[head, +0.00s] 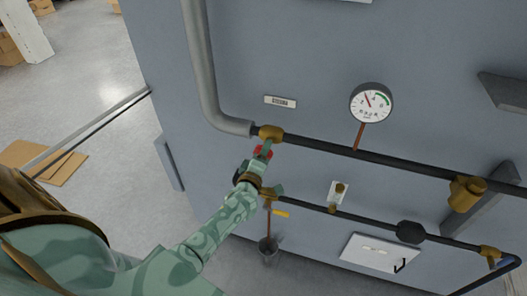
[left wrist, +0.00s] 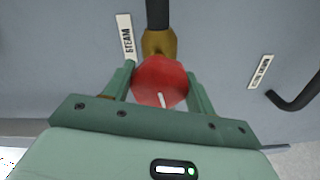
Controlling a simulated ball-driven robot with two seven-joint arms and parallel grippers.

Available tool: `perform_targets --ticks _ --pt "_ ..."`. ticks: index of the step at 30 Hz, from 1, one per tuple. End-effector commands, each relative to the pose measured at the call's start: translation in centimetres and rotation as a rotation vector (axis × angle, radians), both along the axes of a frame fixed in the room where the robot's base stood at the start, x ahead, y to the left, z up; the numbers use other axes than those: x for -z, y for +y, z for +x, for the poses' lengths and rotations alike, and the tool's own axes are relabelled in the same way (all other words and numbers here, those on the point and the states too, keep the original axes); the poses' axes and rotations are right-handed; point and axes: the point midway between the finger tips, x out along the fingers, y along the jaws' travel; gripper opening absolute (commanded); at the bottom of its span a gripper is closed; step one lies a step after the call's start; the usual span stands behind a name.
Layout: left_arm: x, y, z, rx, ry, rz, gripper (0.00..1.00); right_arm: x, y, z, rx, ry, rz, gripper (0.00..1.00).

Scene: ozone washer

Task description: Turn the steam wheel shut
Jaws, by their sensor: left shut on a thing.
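The red steam wheel (head: 264,151) sits at the brass valve (head: 270,132) where the thick grey pipe meets the dark pipe. It shows larger in the left wrist view (left wrist: 160,82), with a white mark on its face pointing down toward my gripper body. My left gripper (head: 262,156) is at the wheel. In the left wrist view its green fingers stand on either side of the wheel, shut on its rim. The brass valve body (left wrist: 158,43) is behind the wheel. A STEAM label (left wrist: 126,37) is on the wall beside it. My right gripper is not in view.
A round gauge (head: 371,103) stands on the dark pipe to the right. Below the wheel is a lower pipe with a yellow lever (head: 281,213). A brass fitting (head: 466,192) sticks out at right. A white panel (head: 379,253) is low on the grey wall. Open floor lies left.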

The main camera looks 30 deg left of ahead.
Motion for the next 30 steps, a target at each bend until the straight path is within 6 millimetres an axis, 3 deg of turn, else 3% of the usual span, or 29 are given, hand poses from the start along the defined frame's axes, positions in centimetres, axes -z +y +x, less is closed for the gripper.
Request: perform_targets --ticks 30 --pt "0.3 0.1 -0.1 0.0 0.228 0.936 0.33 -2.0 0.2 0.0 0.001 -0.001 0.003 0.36"
